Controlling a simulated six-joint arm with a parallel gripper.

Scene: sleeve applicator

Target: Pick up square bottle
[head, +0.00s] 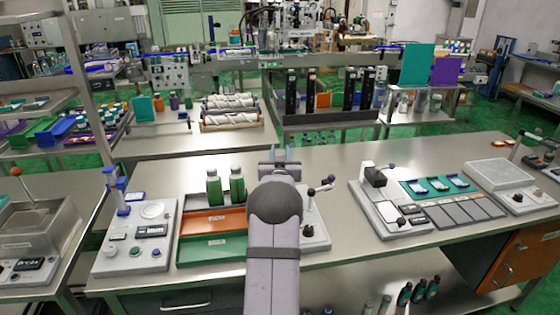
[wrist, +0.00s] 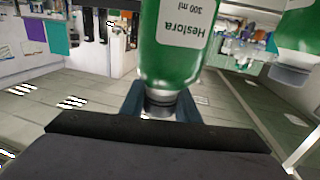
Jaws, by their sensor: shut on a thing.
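Another green bottle (wrist: 300,35) shows at the upper right of the wrist view. I cannot tell which bottle is square.
An orange tray (head: 213,223) and a green tray (head: 212,246) lie left of my arm. A grey device (head: 120,240) with a blue post stands farther left. A lever device (head: 313,234) stands just right of my arm. A larger control unit (head: 400,207) is farther right.

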